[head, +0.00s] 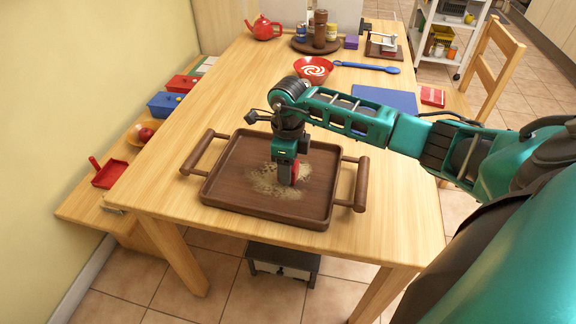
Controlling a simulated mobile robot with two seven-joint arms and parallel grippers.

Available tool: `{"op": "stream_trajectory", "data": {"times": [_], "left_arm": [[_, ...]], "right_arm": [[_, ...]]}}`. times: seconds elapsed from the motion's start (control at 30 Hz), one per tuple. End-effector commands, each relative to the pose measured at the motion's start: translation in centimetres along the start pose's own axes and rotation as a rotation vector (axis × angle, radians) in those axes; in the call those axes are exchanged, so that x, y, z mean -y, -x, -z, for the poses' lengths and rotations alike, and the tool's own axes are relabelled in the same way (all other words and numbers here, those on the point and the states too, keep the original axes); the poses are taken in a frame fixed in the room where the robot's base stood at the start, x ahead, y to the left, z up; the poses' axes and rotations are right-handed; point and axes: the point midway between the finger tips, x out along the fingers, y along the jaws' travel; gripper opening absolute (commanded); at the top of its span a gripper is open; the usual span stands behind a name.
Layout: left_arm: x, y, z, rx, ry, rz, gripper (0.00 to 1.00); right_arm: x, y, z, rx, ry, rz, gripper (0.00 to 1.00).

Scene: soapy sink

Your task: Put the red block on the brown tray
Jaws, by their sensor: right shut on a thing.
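The brown tray (228,196) with two side handles lies near the front of the wooden table. My right gripper (288,182) points down over the middle of the tray and is shut on the red block (295,173). Only a narrow red strip of the block shows beside the fingers. The block is low over the tray; I cannot tell whether it touches the surface. My left gripper is not in view.
A pale, speckled patch (265,183) covers the middle of the tray around the gripper. Behind stand a red bowl (313,73), a blue spoon (368,66), a blue mat (385,99) and a red teapot (263,31). Bare table (180,135) lies left of the tray.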

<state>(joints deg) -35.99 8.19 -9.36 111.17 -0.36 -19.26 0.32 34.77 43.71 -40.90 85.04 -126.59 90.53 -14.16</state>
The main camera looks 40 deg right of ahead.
Motion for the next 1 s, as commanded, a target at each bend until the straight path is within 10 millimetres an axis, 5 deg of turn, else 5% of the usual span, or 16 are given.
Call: {"op": "stream_trajectory", "data": {"times": [0.37, 0.4, 0.6, 1.0], "left_arm": [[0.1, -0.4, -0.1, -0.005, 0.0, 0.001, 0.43], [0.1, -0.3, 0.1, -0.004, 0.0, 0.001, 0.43], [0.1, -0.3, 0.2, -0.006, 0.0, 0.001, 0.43], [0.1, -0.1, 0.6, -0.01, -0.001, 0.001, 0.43]], "right_arm": [[0.1, -0.6, 0.0, 0.002, 0.0, 0.002, 0.22], [0.1, -0.4, 0.0, 0.002, 0.0, 0.002, 0.56], [0.1, -0.4, 0.0, 0.002, 0.0, 0.002, 0.75], [0.1, 0.6, -0.1, 0.003, 0.001, 0.004, 0.77]]}}
